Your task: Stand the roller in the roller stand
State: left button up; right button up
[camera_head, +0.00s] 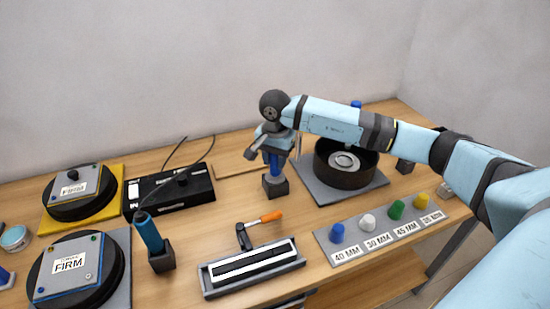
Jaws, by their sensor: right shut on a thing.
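My right gripper (268,143) is shut on a blue upright piece (275,163), which appears to be the roller; the gripper hides its top. The roller's lower end is at the opening of a small dark square block (275,187), which looks like the roller stand. The roller looks about upright. I cannot tell whether it rests on the bottom of the stand or is still held up. My left gripper is not in view.
A blue cylinder (149,233) leans in another dark block (161,259). An orange-handled tool (262,219) lies behind a grey tray (205,281). A round dark pan (345,178) is right of the stand. Round pads (104,278) are at the left.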

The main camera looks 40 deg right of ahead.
jog(key=o, duration=1.1)
jog(key=shift+r, duration=0.1)
notch_tip(320, 180, up, 14)
jog(key=shift+f, duration=0.15)
